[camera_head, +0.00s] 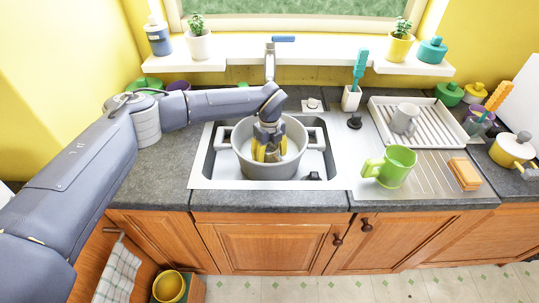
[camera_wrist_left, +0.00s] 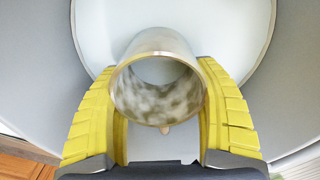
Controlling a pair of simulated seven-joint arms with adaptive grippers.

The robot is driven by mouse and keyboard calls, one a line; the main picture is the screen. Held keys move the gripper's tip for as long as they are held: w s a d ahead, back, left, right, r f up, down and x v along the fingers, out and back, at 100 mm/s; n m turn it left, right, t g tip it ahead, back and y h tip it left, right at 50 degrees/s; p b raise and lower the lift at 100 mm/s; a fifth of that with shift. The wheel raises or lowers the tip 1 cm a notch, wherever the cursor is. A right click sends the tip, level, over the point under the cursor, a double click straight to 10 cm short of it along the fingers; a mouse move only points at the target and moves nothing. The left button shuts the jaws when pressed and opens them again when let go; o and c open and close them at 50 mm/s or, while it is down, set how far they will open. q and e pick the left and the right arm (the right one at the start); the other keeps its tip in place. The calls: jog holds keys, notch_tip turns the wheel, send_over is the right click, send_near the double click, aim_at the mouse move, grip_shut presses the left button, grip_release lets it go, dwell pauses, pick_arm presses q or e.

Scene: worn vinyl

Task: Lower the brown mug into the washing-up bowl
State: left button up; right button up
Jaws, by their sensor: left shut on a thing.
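The brown mug (camera_wrist_left: 158,85) is between the yellow fingers of my left gripper (camera_wrist_left: 160,110), with its open mouth toward the wrist camera and a mottled brown-grey inside. In the head view the mug (camera_head: 272,156) shows only partly below my left gripper (camera_head: 268,152), which is shut on it. Both are within the rim of the grey round washing-up bowl (camera_head: 268,173), which has two side handles and sits in the sink. The bowl wall (camera_wrist_left: 292,60) surrounds the mug in the wrist view. I cannot tell whether the mug touches the bowl floor. My right gripper is out of view.
The tap (camera_head: 270,62) stands just behind the bowl. A green mug (camera_head: 397,166) and a sponge (camera_head: 465,174) are on the drainer at right. A grey mug (camera_head: 404,118) is on the white dish rack (camera_head: 447,136). A brush holder (camera_head: 351,98) stands behind the sink.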

pick_arm(q)
jog(key=o, duration=1.5)
jog(key=shift+r, duration=0.1)
